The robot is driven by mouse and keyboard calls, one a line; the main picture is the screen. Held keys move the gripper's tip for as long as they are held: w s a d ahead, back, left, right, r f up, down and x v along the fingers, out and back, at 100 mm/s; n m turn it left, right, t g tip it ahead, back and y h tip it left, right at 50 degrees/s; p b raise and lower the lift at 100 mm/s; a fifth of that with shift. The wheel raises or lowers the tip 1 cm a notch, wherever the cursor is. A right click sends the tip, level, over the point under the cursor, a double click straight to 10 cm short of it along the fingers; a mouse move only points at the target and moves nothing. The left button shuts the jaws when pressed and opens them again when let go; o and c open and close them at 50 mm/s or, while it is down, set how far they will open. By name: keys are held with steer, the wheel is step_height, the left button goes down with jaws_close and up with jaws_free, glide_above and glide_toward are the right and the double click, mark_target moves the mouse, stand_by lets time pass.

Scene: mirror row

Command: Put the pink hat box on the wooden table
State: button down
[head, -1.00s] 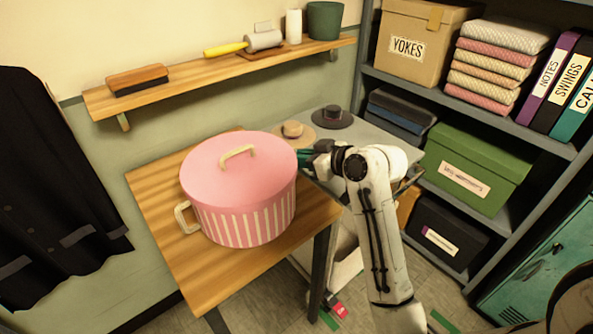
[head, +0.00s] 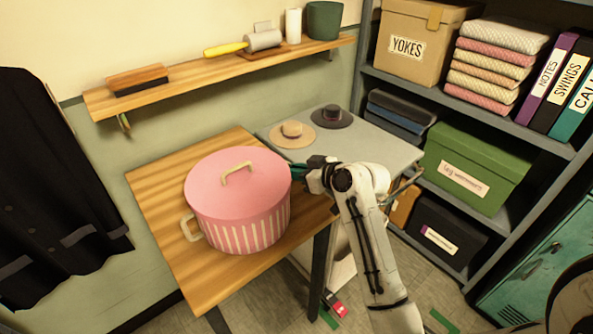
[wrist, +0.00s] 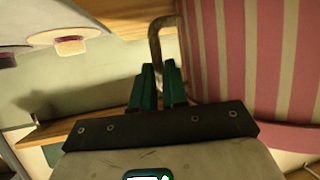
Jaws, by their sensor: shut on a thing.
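The pink hat box (head: 240,233) has white stripes, a plain pink lid and cream handles. In the head view it is upright over the left wooden table (head: 160,185), inside its outline near the right edge. I cannot tell whether its base touches the top. My gripper (head: 298,171) is at the box's right side, with green fingers. In the wrist view the fingers (wrist: 158,88) are shut on the side handle (wrist: 156,42), beside the striped wall (wrist: 240,60). The base is out of the wrist view.
A grey table (head: 375,150) with a tan hat (head: 292,133) and a dark hat (head: 331,116) adjoins behind. A wall shelf (head: 220,75) holds a brush and a roller. A shelving unit (head: 545,140) stands right. A dark coat (head: 55,190) hangs left. The table's left part is clear.

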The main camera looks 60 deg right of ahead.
steer(key=c, duration=1.1)
jaws_free()
steer(key=shift+c, duration=0.2)
steer(key=shift+r, duration=0.2)
steer(key=v, duration=1.2)
